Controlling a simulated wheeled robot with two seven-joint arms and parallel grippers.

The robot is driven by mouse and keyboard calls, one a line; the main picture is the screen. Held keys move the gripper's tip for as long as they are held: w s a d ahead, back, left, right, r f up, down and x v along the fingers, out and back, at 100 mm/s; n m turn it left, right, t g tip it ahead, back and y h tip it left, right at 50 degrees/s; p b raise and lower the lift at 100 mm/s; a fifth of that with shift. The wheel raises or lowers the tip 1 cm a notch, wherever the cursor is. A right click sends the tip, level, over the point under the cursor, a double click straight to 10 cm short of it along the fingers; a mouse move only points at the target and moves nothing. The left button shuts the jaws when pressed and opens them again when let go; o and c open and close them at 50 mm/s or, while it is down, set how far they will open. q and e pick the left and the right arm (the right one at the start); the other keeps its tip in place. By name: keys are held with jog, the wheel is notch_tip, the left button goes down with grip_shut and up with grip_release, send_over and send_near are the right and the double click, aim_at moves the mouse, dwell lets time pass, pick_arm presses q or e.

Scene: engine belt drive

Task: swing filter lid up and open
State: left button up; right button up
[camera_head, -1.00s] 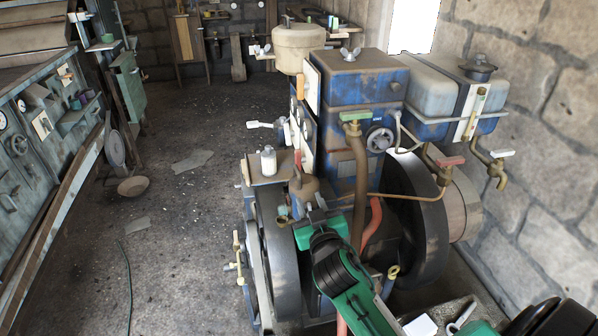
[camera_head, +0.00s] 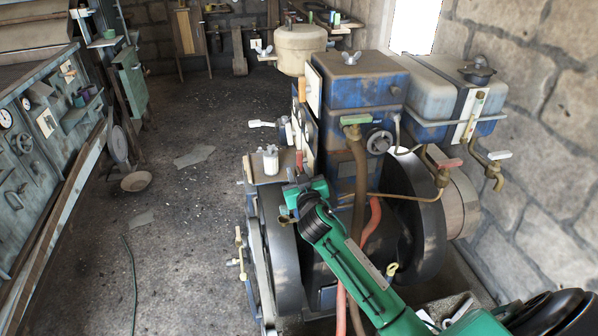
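My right arm comes in from the lower right, and its green gripper (camera_head: 300,191) is at the front left of the blue engine (camera_head: 358,84). I cannot tell for certain which part is the filter lid. A beige round canister (camera_head: 300,50) with a flat top stands at the engine's upper left, away from the gripper. My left gripper is not in view.
Dark flywheels (camera_head: 280,255) flank the engine. A grey tank (camera_head: 450,88) with a dark cap (camera_head: 478,69) stands at the right by the stone wall. A brown hose (camera_head: 358,180) and thin brass pipe run close to my arm. The floor at left is mostly open.

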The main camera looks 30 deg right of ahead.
jog(key=shift+c, duration=0.4)
grip_shut()
jog(key=shift+s+d+r+m, duration=0.2)
jog(key=shift+d+r+m, duration=0.45)
jog(key=shift+m, duration=0.35)
jog(key=shift+s+d+r+m, duration=0.15)
jog(key=shift+d+r+m, duration=0.25)
jog(key=shift+d+m, duration=0.45)
jog(key=shift+s+d+r+m+p, duration=0.1)
jog(key=shift+s+d+m+p, duration=0.25)
jog(key=shift+d+m, duration=0.65)
jog(key=shift+s+d+r+m+p, duration=0.15)
jog(key=shift+d+m+p, duration=0.25)
jog(key=shift+d+m, duration=0.55)
jog(key=shift+s+d+r+m+p, duration=0.1)
jog(key=shift+s+d+m+p, duration=0.25)
jog(key=shift+d+m, duration=0.65)
jog(key=shift+w+a, duration=0.1)
jog(key=shift+a, duration=0.15)
